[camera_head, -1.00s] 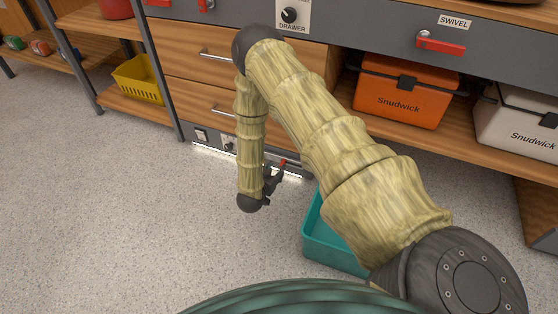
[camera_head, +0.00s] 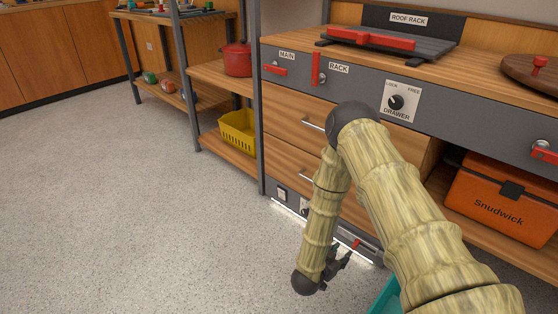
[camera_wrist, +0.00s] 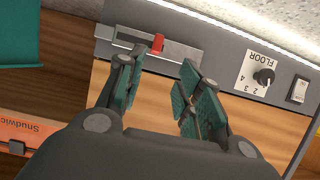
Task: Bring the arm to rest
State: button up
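My gripper (camera_head: 338,266) hangs low in front of the grey strip at the foot of the drawer unit, at the end of my bent arm. In the wrist view my gripper (camera_wrist: 165,64) shows its two green-padded fingers apart, with nothing held between them. A slider with a red knob (camera_wrist: 157,43) in a pale slot lies just beyond the left fingertip. Whether the fingertip touches it I cannot tell. The red knob also shows beside the gripper in the head view (camera_head: 356,244).
The drawer unit (camera_head: 290,112) has handles close to my arm. A teal bin (camera_head: 387,299) stands on the floor beside my arm, partly hidden. An orange Snudwick box (camera_head: 500,205) sits on the right shelf, a yellow basket (camera_head: 238,132) on the left. The left floor (camera_head: 130,210) is clear.

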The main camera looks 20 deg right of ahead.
jog(key=s+a+f+n+g+y+p, duration=0.1)
jog(key=s+a+f+n+y+p, duration=0.25)
jog(key=s+a+n+y, duration=0.65)
jog(key=s+a+r+g+y+p, duration=0.1)
jog(key=s+a+r+g, duration=0.1)
jog(key=s, duration=0.6)
jog(key=s+a+r+n+g+p, duration=0.1)
jog(key=s+a+r+g, duration=0.15)
jog(key=s, duration=0.55)
jog(key=s+a+r+g+y+p, duration=0.1)
jog(key=s+a+g, duration=0.1)
jog(key=s, duration=0.6)
notch_tip(320, 180, up, 38)
jog(key=p, duration=3.7)
jog(key=shift+h+p, duration=0.3)
